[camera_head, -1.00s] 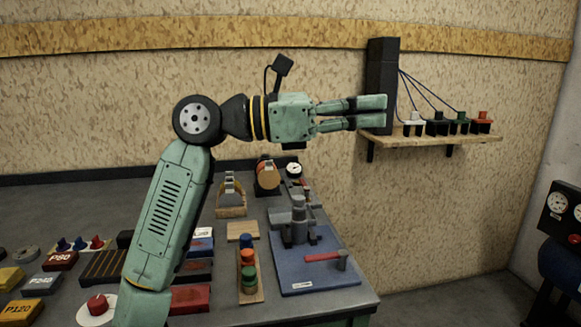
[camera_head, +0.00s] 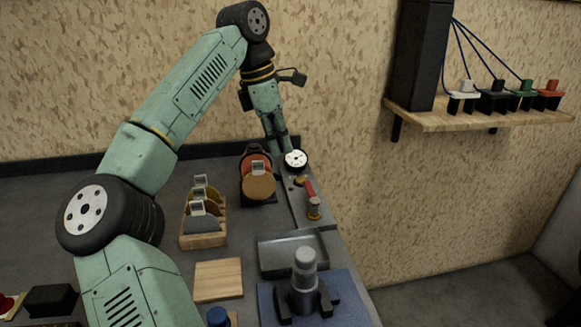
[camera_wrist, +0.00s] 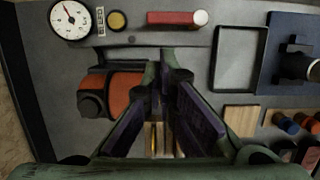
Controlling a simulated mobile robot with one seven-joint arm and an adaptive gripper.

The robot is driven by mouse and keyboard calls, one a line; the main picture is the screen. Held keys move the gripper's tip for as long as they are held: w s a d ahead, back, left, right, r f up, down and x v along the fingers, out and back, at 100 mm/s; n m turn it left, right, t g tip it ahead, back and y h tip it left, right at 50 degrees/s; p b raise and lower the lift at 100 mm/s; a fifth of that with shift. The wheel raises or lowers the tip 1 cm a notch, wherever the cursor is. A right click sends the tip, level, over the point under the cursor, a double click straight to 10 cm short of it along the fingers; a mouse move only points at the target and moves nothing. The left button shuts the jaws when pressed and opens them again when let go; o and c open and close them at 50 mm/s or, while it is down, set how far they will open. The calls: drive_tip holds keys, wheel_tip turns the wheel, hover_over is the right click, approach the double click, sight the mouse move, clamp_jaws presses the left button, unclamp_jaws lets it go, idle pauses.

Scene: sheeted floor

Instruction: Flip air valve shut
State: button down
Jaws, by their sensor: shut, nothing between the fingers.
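The air valve's red lever (camera_head: 309,189) lies along a grey plate at the right edge of the bench, between a yellow knob (camera_head: 299,181) and a pale round end (camera_head: 314,208). In the wrist view the red lever (camera_wrist: 172,18) runs sideways at the top, with its pale end to the right. A round pressure gauge (camera_head: 295,159) stands at the plate's far end. My gripper (camera_head: 283,154) points down, shut and empty, beside the gauge and the orange disc. In the wrist view my gripper's fingers (camera_wrist: 163,72) are below the lever in the picture, apart from it.
An orange disc roll (camera_head: 256,175) stands close to the gripper. A wooden rack (camera_head: 203,241) of discs, a grey tray (camera_head: 293,252) and a clamp-like device on a blue mat (camera_head: 345,296) are nearer. A wall shelf (camera_head: 470,119) with plugs is at right.

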sight(311, 199)
drive_tip(key=shift+s+a+r, duration=0.1)
drive_tip(key=shift+s, duration=0.1)
drive_tip(key=p+x, duration=0.1)
drive_tip(key=x, duration=0.9)
drive_tip(key=shift+w, duration=0.1)
